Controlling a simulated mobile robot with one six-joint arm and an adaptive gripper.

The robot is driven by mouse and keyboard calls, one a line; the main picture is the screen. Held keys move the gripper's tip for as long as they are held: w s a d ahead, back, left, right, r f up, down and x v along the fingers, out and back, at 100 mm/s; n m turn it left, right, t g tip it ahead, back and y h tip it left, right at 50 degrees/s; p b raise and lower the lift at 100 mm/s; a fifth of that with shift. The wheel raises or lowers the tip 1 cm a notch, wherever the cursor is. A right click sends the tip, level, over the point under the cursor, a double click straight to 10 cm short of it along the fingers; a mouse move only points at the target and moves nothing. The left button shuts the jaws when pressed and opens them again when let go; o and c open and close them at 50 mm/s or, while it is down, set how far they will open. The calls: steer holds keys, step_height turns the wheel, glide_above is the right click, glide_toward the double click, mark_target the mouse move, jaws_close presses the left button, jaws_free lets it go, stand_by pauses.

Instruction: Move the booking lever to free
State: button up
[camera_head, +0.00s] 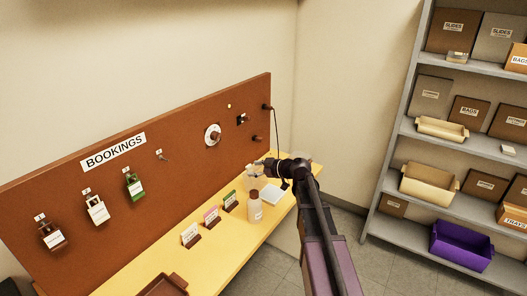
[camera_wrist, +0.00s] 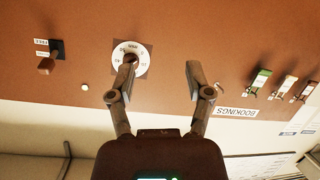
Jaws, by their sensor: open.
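The booking lever (camera_head: 241,120) is a small dark plate with a brown knob on the upper right of the brown board. In the wrist view, which shows the board upside down, the lever (camera_wrist: 46,65) is at the far left, with small white labels beside it. One label seems to read FREE; the lever's setting is unclear. My gripper (camera_wrist: 162,65) is open and empty in front of the board. Its left finger overlaps the round white dial (camera_wrist: 142,68), and the lever lies outside the fingers. In the head view my gripper (camera_head: 258,163) is below the lever, near the board's right end.
The white dial (camera_head: 209,129) is left of the lever. Pegs (camera_head: 267,107) with a hanging cord are to its right. A bottle (camera_head: 255,207), a white pad (camera_head: 271,194) and small cards stand on the yellow bench (camera_head: 226,236). Tags hang below the BOOKINGS sign (camera_head: 113,152). Shelves stand right.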

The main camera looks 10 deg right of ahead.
steer(key=s+f+m+g+h, duration=0.3)
steer(key=s+f+m, duration=0.1)
steer(key=s, duration=0.5)
steer(key=s+f+m+g+h, duration=0.3)
steer(key=s+f+m+h, duration=0.1)
steer(key=s, duration=0.5)
steer(key=s+f+m+g+h, duration=0.3)
steer(key=s+f+m, duration=0.1)
steer(key=s, duration=0.5)
steer(key=shift+s+d+f+m+g, duration=0.25)
steer(key=shift+s+m+g, duration=0.05)
steer(key=shift+s, duration=0.1)
steer(key=shift+c, duration=0.6)
steer(key=shift+a, duration=0.1)
